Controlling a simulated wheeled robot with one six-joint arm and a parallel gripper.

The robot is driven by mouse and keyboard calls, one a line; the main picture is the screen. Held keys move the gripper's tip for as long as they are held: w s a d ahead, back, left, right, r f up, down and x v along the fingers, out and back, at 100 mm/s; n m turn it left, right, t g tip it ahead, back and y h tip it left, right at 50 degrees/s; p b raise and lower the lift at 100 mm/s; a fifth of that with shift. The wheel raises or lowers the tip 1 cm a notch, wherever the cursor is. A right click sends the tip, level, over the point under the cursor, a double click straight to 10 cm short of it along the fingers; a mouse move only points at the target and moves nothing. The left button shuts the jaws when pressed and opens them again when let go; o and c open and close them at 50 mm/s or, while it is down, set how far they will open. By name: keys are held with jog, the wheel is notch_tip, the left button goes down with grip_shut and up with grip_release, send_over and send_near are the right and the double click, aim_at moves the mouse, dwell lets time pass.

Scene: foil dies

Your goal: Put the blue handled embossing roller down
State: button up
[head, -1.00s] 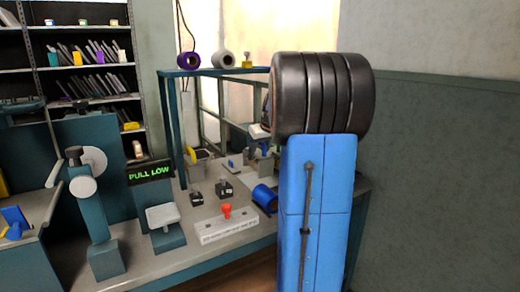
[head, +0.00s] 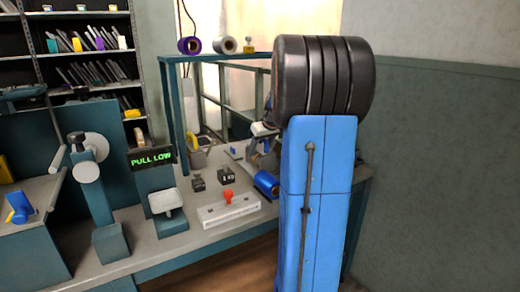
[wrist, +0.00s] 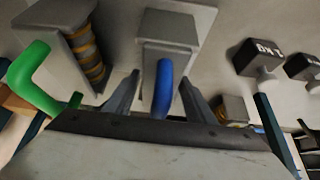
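The blue handle (wrist: 164,88) of the embossing roller shows in the middle of the wrist view, in front of a grey block (wrist: 168,28). My gripper (wrist: 160,92) has its two fingers apart, one on each side of the handle, with a visible gap on both sides. The roller's head is not clearly visible, and I cannot tell whether it rests on anything. In the head view my arm hides most of my gripper.
A green handle (wrist: 32,75) and a grey block with a brass coil stand left in the wrist view. Dark weights (wrist: 258,55) lie at right. In the head view, a blue roll (head: 266,184) and a white block with a red knob (head: 228,208) sit on the bench (head: 190,245).

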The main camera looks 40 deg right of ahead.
jog(key=shift+o, duration=0.2)
jog(key=shift+r, duration=0.25)
jog(key=v, duration=1.2)
jog(key=s+a+f, duration=0.2)
jog(key=a, duration=0.6)
jog(key=s+a+f+n+y, duration=0.1)
jog(key=s+a, duration=0.2)
jog(key=a, duration=0.5)
jog(key=s+a+f, duration=0.2)
jog(key=a, duration=0.7)
jog(key=s+a+f+n, duration=0.1)
jog(key=s+a+f, duration=0.4)
jog(key=s, duration=0.3)
jog(key=s+a+f+g, duration=0.1)
jog(key=s+a+f, duration=0.5)
jog(key=s+a, duration=0.2)
jog(key=shift+s+a+f+n, duration=0.2)
jog(key=shift+s+n, duration=0.2)
jog(key=shift+s, duration=0.25)
jog(key=shift+r, duration=0.1)
